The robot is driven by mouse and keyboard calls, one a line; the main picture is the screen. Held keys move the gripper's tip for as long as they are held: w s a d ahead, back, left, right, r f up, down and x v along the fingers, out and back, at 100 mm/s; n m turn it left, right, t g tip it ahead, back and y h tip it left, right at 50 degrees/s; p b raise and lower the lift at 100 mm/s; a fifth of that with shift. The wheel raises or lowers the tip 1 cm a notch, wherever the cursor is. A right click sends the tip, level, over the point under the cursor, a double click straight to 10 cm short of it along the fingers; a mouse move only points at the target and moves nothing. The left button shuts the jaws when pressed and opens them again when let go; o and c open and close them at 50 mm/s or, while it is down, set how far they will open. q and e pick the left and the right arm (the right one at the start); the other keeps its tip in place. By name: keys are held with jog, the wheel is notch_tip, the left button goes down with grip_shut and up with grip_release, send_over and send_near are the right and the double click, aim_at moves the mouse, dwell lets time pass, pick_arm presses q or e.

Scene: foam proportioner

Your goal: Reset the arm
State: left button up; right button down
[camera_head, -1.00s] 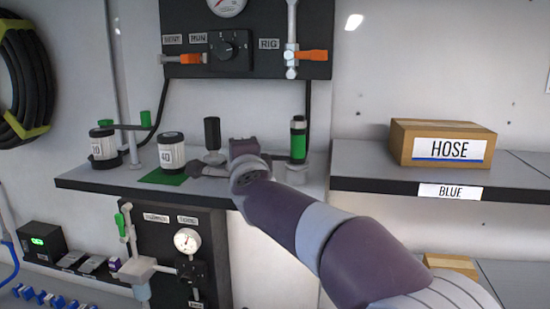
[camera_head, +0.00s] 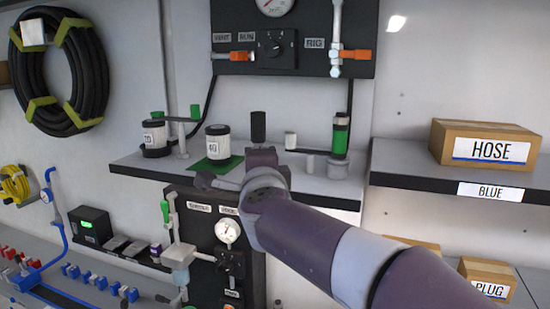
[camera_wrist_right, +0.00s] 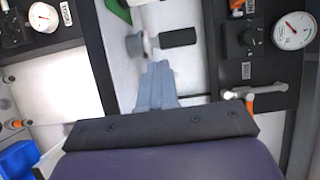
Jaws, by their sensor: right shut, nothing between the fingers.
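My right arm enters from the lower right in the head view. In the right wrist view the fingers (camera_wrist_right: 158,75) are pressed together and empty, pointing toward a black cylinder (camera_wrist_right: 178,37) and a grey round part (camera_wrist_right: 136,46). The canister marked 40 (camera_head: 217,145) stands upright on a green square (camera_head: 217,164) on the shelf (camera_head: 330,190). My left gripper is out of view.
A canister marked 10 (camera_head: 154,135) stands at the shelf's left. A black gauge panel (camera_head: 228,250) hangs below the shelf, and a control panel (camera_head: 290,40) is above. A HOSE box (camera_head: 488,145) stands on the right shelf. Coiled black hose (camera_head: 60,75) hangs at left.

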jog(key=s+a+f+n+g+y, duration=0.3)
jog(key=s+a+f+n+y, duration=0.1)
jog(key=a+f+n, duration=0.35)
jog(key=s+d+f+n+g+b, duration=0.1)
jog(key=s+f+n+g+b, duration=0.2)
jog(key=f, duration=0.5)
jog(key=s+d+f+n+g, duration=0.2)
jog(key=f+n, duration=0.2)
jog(key=f, duration=0.5)
pick_arm(q)
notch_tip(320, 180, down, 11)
jog(key=b, duration=0.8)
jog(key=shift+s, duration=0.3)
pick_arm(e)
jog(key=s+d+f+n+g+h, duration=0.1)
jog(key=s+d+f+g, duration=0.2)
jog(key=s+d+f, duration=0.3)
jog(key=s+d+f+n+g+h, duration=0.1)
jog(key=s+d+f, duration=0.5)
jog(key=f, duration=0.6)
jog(key=s+d+f+n+g+h, duration=0.1)
jog(key=s+d+f+g+h, duration=0.2)
jog(key=s+d+f, duration=0.3)
jog(key=d+f+g, duration=0.1)
jog(key=d+f, duration=0.2)
jog(key=shift+s+d+f+g, duration=0.15)
jog(key=shift+s+f+g, duration=0.1)
jog(key=shift+s+g, duration=0.05)
